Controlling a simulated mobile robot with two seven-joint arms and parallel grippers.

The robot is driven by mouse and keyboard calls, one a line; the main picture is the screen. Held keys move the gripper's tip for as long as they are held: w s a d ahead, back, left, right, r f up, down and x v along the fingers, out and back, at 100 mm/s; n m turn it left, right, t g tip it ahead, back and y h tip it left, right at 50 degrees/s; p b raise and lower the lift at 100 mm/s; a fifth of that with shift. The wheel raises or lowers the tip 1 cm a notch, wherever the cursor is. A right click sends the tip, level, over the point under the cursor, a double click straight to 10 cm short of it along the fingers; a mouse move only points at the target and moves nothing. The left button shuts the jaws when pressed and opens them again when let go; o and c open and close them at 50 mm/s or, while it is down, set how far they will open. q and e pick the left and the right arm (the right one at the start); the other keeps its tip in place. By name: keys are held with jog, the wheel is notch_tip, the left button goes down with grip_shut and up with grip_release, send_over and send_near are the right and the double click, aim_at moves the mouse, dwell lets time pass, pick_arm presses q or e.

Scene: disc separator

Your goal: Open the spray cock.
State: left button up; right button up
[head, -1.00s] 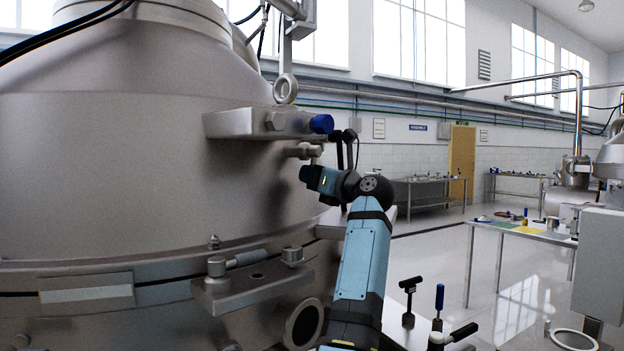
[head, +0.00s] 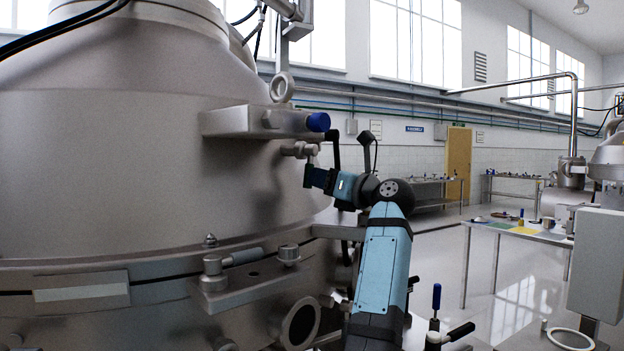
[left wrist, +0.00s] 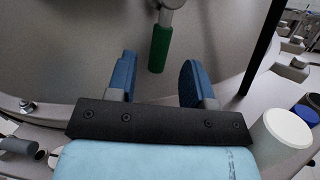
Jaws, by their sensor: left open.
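My left gripper (head: 309,176) is beside the steel separator bowl (head: 120,170), just below a small steel fitting (head: 299,149) and the bracket with a blue knob (head: 318,122). In the left wrist view its two blue fingers (left wrist: 158,85) are spread apart. A green handle (left wrist: 160,50) on a steel stem hangs ahead, between the fingers as seen, with no clear contact on either side. It looks like the spray cock's handle. My right gripper is not in view.
A steel bracket with a lever (head: 245,257) sits lower on the separator. A blue-handled lever (head: 436,297) and a black-handled one (head: 461,331) stand at the lower right. A white-topped cylinder (left wrist: 287,128) is right of the gripper in the wrist view.

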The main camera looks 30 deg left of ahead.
pick_arm(q)
jog(key=v, duration=0.9)
jog(key=shift+b, duration=0.45)
jog(key=shift+a, duration=0.1)
